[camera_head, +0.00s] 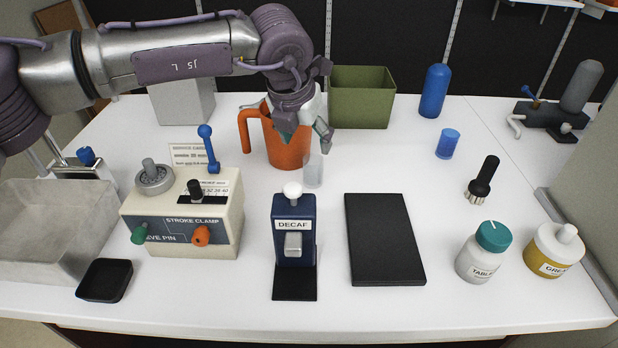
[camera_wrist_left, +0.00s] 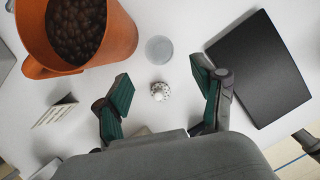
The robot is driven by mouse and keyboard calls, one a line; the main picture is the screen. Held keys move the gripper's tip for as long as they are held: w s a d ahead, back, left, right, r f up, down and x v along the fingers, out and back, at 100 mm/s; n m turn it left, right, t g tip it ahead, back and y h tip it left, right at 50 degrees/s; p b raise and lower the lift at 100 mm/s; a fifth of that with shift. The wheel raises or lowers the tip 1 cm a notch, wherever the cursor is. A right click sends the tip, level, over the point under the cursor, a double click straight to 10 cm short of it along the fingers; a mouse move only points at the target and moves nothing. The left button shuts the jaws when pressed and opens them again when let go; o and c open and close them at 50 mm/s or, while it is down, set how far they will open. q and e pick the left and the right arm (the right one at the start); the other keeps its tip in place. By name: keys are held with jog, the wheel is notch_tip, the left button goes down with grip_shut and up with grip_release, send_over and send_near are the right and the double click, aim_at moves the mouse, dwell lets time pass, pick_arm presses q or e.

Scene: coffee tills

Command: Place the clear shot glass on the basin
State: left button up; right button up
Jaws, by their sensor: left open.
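The clear shot glass (camera_head: 313,170) stands upright on the white counter, just right of the orange jug (camera_head: 284,142). In the left wrist view the glass (camera_wrist_left: 159,49) shows from above, ahead of the fingers and between jug and black mat. My left gripper (camera_head: 306,132) is open and empty above and behind the glass, apart from it; its green-padded fingers (camera_wrist_left: 165,95) show spread in the wrist view. The grey basin (camera_head: 98,196) is at the counter's left end, its near-left part cut off by the frame. My right gripper is not in view.
A beige control box (camera_head: 222,215) stands between basin and glass, with a blue lever. The navy DECAF dispenser (camera_head: 295,228) stands in front of the glass, the black mat (camera_head: 385,240) front right. A green bin (camera_head: 361,97) stands behind.

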aim_at(312, 168)
pick_arm(q)
jog(key=x, duration=0.5)
jog(key=shift+f, duration=0.25)
jog(key=shift+x, duration=2.8)
jog(key=shift+s+a, duration=0.15)
jog(key=shift+c, duration=0.2)
grip_shut()
